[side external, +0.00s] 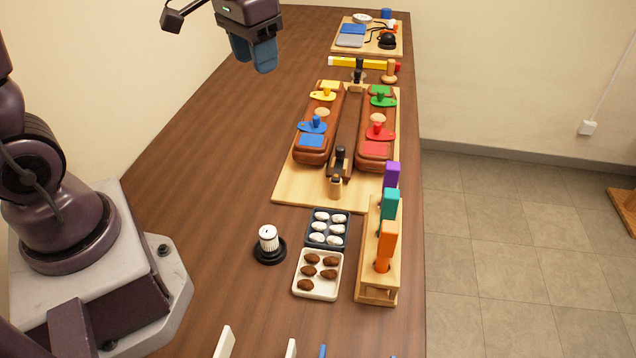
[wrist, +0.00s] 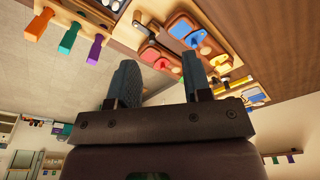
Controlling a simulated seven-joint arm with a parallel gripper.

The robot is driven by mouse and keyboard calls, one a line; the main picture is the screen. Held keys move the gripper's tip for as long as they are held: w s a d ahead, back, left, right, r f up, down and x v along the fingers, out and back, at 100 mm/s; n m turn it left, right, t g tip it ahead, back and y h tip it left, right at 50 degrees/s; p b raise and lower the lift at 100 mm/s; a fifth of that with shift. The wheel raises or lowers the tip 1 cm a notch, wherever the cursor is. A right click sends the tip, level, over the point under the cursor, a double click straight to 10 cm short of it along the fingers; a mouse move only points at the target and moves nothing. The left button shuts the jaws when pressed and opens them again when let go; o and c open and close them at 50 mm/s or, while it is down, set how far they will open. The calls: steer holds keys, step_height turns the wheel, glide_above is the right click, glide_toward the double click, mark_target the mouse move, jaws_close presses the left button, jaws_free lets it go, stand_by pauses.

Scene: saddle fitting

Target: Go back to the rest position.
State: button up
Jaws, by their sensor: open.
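My gripper (side external: 254,60) is high above the far left part of the wooden table (side external: 190,150) in the side external view. Its two blue-grey fingers point down, with nothing between them. In the wrist view the fingers of my gripper (wrist: 163,85) stand apart and empty. The saddle board (side external: 290,190) lies on the table to the right of and below my gripper. On it are two brown blocks with coloured pads and knobs: blue (side external: 312,141) and yellow (side external: 330,86) on the left one, red (side external: 374,150) and green (side external: 382,91) on the right one.
A rack (side external: 378,290) holds purple, teal and orange handled tools near the right edge. A dark tray (side external: 328,246) of white pieces, a white tray (side external: 317,291) of brown pieces and a black-based white cylinder (side external: 268,238) stand nearby. The table's left side is clear.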

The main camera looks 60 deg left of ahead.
steer(key=s+d+r+t, duration=0.2)
steer(key=s, duration=0.4)
steer(key=s+d+r+m+t, duration=0.1)
steer(key=s+d+r+t, duration=0.1)
steer(key=s, duration=0.4)
steer(key=shift+s+d+r, duration=0.4)
steer(key=shift+d+r, duration=0.1)
steer(key=shift+d, duration=0.2)
